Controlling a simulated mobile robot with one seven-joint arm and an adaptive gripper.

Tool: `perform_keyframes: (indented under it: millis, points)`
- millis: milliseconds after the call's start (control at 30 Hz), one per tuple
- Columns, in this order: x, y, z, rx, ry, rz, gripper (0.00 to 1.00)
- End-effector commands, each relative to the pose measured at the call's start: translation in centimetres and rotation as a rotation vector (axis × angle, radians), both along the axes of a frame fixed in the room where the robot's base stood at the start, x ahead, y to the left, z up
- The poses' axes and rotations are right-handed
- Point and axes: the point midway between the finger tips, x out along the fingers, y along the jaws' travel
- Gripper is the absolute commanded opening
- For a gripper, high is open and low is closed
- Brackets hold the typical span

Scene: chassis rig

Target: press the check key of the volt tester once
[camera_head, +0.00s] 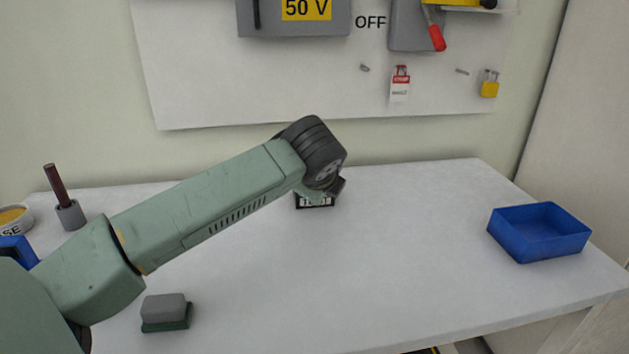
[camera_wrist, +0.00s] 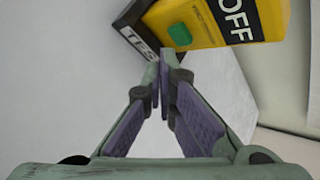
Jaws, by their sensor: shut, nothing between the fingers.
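The volt tester (camera_wrist: 207,22) is yellow and shows in the wrist view at the top, with a black display reading OFF. Its green check key (camera_wrist: 179,34) is at the near left end of the yellow body. The tester sits in a dark holder with a white label (camera_wrist: 139,42), partly cut off, reading TES. My gripper (camera_wrist: 163,58) is shut and empty, its fingertips just below the green key in the picture; I cannot tell whether they touch. In the head view my arm hides most of the tester, and only the labelled holder front (camera_head: 315,202) shows.
A blue tray (camera_head: 540,250) stands at the table's right. A grey and green block (camera_head: 166,312) lies at the front left. A grey holder with a brown rod (camera_head: 70,213) is at the back left. A wall panel (camera_head: 260,95) carries a 50 V sign, lever and locks. The middle right is clear.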

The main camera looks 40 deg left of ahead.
Motion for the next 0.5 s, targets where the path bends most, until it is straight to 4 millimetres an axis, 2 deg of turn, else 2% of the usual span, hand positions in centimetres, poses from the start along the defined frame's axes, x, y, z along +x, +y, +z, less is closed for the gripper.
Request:
perform_keyframes:
  millis: [500]
  points:
    - [0.56,0.54,-0.17,0.000,-0.001,0.000,0.00]
